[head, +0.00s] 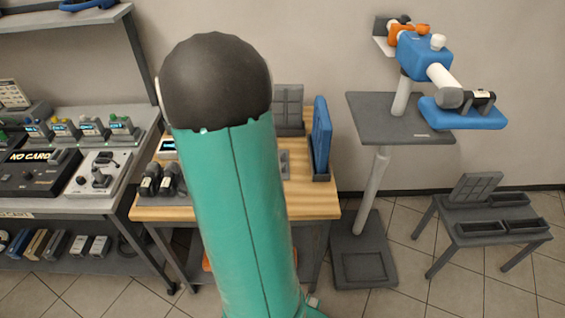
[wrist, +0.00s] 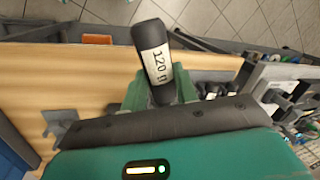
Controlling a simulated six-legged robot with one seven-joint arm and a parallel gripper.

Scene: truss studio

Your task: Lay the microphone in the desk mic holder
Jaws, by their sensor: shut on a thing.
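The microphone (wrist: 152,60), a black cylinder with a white label reading about "120 g", is held between the green fingers of my gripper (wrist: 160,88). It sticks out past the fingertips, slightly tilted, above the edge of the wooden desk. In the head view my green arm covers the middle of the desk, so my gripper and the held microphone are hidden there. A grey notched bracket (wrist: 62,128) shows at the lower left of the wrist view; I cannot tell surely whether it is the desk mic holder.
The wooden desk (head: 315,205) carries black labelled cylinders (head: 150,182) at left and an upright blue panel (head: 322,137) at right. A stand with a grey shelf (head: 375,125) and blue tray (head: 475,118) is on the right.

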